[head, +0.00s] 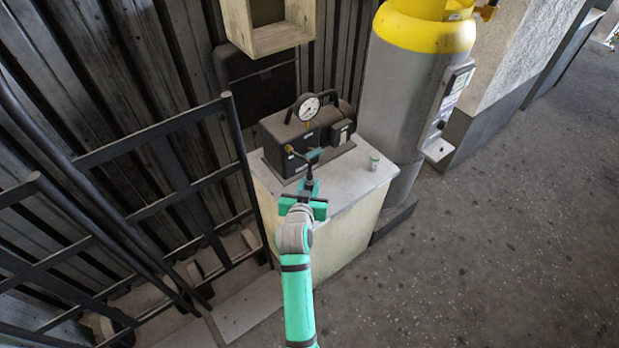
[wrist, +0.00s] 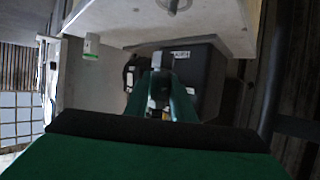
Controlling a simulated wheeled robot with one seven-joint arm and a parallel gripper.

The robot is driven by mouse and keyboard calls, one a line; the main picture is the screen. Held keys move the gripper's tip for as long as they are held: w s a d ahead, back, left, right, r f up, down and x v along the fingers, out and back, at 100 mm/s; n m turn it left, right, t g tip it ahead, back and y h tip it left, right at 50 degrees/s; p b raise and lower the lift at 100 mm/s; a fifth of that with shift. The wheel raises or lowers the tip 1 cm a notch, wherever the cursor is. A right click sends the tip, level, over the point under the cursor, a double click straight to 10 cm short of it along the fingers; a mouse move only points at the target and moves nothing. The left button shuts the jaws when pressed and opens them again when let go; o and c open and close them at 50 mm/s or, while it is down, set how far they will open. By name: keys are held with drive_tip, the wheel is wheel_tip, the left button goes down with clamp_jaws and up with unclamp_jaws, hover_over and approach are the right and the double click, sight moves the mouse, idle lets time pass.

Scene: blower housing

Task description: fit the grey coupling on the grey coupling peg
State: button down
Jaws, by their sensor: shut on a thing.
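My gripper (head: 309,185) is over the front part of the cabinet top, in front of the black blower housing (head: 290,137). Its teal fingers are shut on a small dark grey piece, which I take as the grey coupling (wrist: 158,89). It is partly hidden between the fingers in the wrist view. In the head view a dark upright part with a teal and black crosspiece stands at the fingertips, and I cannot tell what belongs to the housing. The grey coupling peg cannot be made out. I cannot tell whether the coupling touches anything.
A small white and green cylinder (head: 374,160) stands at the right on the pale cabinet (head: 345,185). A pressure gauge (head: 308,107) sits on the housing. A grey and yellow tank (head: 410,90) is behind right. A black metal rack (head: 165,205) is close on the left.

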drive_tip(key=shift+w+f, duration=0.1)
drive_tip(key=shift+f, duration=0.15)
drive_tip(key=shift+s+a+f, duration=0.15)
drive_tip(key=shift+s+f, duration=0.05)
drive_tip(key=shift+f, duration=0.3)
drive_tip(key=shift+s+a+f, duration=0.1)
drive_tip(key=shift+s+f, duration=0.05)
drive_tip(key=shift+f, duration=0.35)
drive_tip(key=shift+d+f, duration=0.1)
drive_tip(key=shift+f, duration=0.75)
drive_tip(key=shift+w+f, duration=0.1)
drive_tip(key=shift+f, duration=1.35)
drive_tip(key=c, duration=1.4)
unclamp_jaws()
drive_tip(key=shift+c, duration=0.2)
drive_tip(key=v, duration=1.1)
drive_tip(key=shift+f, duration=0.1)
